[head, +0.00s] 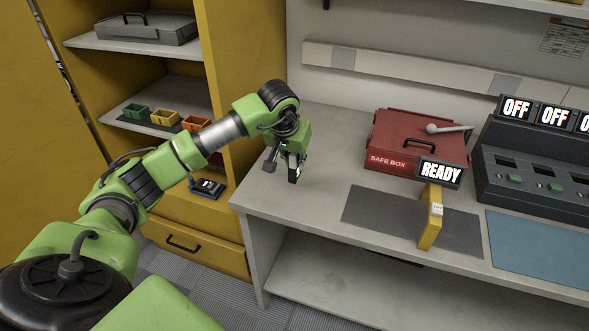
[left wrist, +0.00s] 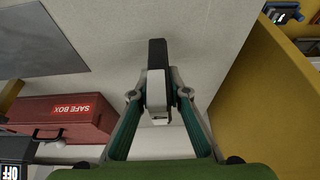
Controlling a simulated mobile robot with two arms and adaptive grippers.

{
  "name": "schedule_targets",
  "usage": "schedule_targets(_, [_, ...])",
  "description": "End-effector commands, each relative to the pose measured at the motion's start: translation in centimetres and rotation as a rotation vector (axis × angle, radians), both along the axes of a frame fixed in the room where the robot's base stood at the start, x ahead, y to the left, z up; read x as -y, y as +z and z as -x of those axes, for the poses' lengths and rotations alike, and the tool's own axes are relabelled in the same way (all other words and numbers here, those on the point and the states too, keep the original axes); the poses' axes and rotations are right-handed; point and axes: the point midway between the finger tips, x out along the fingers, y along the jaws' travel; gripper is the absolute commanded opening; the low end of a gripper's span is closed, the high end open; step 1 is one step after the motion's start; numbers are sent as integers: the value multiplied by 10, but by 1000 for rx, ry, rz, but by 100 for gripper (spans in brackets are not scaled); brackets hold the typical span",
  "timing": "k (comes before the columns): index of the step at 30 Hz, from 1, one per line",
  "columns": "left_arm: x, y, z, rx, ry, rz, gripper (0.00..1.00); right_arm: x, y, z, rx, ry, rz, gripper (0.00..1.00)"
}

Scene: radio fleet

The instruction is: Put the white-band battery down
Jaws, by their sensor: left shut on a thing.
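My left gripper (head: 285,162) is over the left end of the grey workbench (head: 330,160), shut on the white-band battery. The battery (head: 294,172) is a small dark block, mostly covered by the fingers in the head view. In the left wrist view the battery (left wrist: 157,60) shows a black end and a white part between the two fingertips (left wrist: 159,95). Its lower end is close to the bench top; I cannot tell whether it touches. My right gripper is not in view.
A red safe box (head: 400,140) with a READY sign stands right of the gripper. A yellow radio-like block (head: 431,218) stands on a dark mat (head: 370,215). A charger rack (head: 530,165) with OFF displays is further right. A yellow cabinet (head: 240,50) borders the bench's left.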

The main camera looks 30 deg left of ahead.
Motion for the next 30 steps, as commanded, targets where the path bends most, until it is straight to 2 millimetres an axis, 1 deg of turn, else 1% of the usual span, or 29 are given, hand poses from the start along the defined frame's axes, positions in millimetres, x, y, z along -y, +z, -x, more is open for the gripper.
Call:
schedule_targets(1, [-4, -7, -2, -5, 3, 1, 0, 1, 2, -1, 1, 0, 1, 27])
schedule_targets(3, [-2, -16, -1, -6, 0, 2, 0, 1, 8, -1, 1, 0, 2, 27])
schedule_targets(7, [-3, -31, -1, -4, 0, 2, 0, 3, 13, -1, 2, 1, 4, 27])
schedule_targets(10, [-3, -35, -2, -1, 1, 2, 0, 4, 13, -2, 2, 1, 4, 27])
schedule_targets(16, [-3, -35, -2, 0, 1, 0, 0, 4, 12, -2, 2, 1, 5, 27])
schedule_targets(20, [-3, -40, -2, -1, 0, 0, 0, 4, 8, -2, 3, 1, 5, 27])
schedule_targets(21, [-3, -39, -2, -2, 0, 0, 24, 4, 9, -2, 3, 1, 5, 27])
schedule_targets(22, [-3, -38, -2, -2, 0, 0, 32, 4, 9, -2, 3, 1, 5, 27])
schedule_targets(23, [-3, -38, -1, -2, 0, 0, 33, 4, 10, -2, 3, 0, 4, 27])
schedule_targets(30, [-3, -38, -2, -2, 0, 0, 33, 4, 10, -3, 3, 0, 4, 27])
